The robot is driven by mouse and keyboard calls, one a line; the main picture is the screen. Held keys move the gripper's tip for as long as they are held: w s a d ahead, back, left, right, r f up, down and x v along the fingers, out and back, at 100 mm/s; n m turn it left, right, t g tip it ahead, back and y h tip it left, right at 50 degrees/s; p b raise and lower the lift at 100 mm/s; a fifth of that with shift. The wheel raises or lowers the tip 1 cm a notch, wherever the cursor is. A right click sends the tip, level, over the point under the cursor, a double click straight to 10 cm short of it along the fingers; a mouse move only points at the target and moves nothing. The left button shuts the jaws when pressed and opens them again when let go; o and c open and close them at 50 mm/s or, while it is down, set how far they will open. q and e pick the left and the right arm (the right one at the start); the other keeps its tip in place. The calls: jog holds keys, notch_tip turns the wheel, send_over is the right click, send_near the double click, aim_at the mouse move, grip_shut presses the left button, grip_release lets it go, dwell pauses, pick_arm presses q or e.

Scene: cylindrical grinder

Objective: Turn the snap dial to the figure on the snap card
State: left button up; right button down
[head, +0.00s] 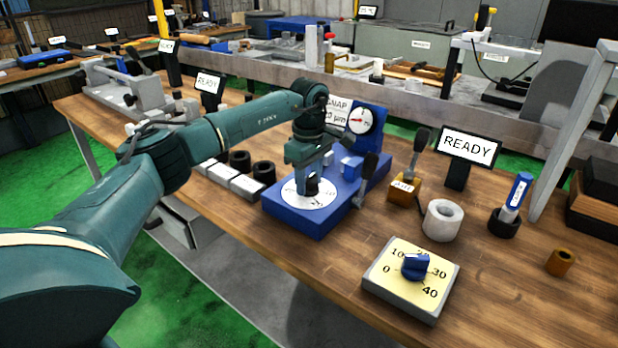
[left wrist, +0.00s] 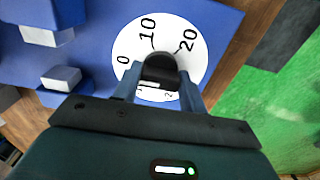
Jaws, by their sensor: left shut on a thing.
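The snap dial is a white disc (head: 297,200) with a black knob, at the front of a blue gauge base (head: 325,214). My left gripper (head: 310,188) points down onto it in the head view. In the left wrist view its fingers (left wrist: 159,84) are shut on the black knob (left wrist: 157,66), one on each side. The figures 0, 10 and 20 show on the dial (left wrist: 190,62); the lower part is mostly covered. The knob's pointer cannot be made out. The snap card (head: 338,112) stands behind, partly hidden by my arm, and reads "20 µm". My right gripper is not in view.
A yellow-faced dial box (head: 405,305) with a blue knob sits front right. An orange block (head: 404,190), a white ring (head: 442,220) and a READY sign (head: 468,148) stand right of the blue base. Black rings and grey blocks (head: 235,180) lie to its left.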

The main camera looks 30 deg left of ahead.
pick_arm(q)
jog(key=shift+c, duration=0.9)
